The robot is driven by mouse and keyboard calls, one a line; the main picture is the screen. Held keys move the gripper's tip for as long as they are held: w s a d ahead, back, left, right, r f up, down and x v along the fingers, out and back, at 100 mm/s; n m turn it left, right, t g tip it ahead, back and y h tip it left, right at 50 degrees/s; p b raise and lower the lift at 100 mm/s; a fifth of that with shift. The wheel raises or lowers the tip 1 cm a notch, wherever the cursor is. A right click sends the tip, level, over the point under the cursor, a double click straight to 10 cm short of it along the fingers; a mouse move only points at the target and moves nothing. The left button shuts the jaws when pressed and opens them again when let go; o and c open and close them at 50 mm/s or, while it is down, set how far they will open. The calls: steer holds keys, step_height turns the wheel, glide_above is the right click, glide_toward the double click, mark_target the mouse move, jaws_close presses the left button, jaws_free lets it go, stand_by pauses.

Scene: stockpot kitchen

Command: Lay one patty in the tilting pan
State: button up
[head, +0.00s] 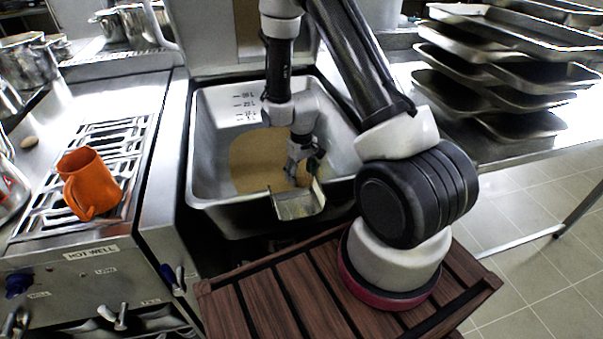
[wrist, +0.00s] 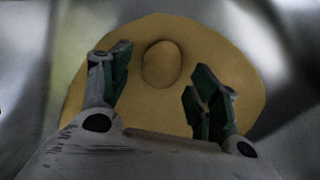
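The tilting pan (head: 205,150) is a deep grey rectangular basin with litre marks on its back wall and a pouring lip at the front. A round tan patch (head: 250,160) covers part of its floor; it also shows in the wrist view (wrist: 90,125). In the wrist view, a tan oval patty (wrist: 162,64) lies on this patch, just beyond my fingertips. My gripper (head: 304,170) is down inside the pan, near its front right. Its green-padded fingers (wrist: 160,85) are spread apart with nothing between them.
An orange mug (head: 88,182) stands on the grate at the left. A small brown oval (head: 30,142) lies on the counter beyond it. Metal pots (head: 125,22) stand at the back left. Stacked trays (head: 500,75) are at the right. The pan walls surround my gripper.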

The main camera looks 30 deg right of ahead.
step_height(320, 180, up, 12)
stand_by(0.7)
stand_by(0.4)
steer(key=s+d+r+t, duration=0.1)
steer(key=s+r+t, duration=0.1)
steer(key=s+r, duration=0.9)
steer(key=s+d+r+m+t, duration=0.1)
steer(key=s+r+t, duration=0.1)
steer(key=s+r, duration=1)
step_height(320, 180, up, 5)
steer(key=shift+d+f, duration=0.1)
steer(key=shift+d, duration=0.2)
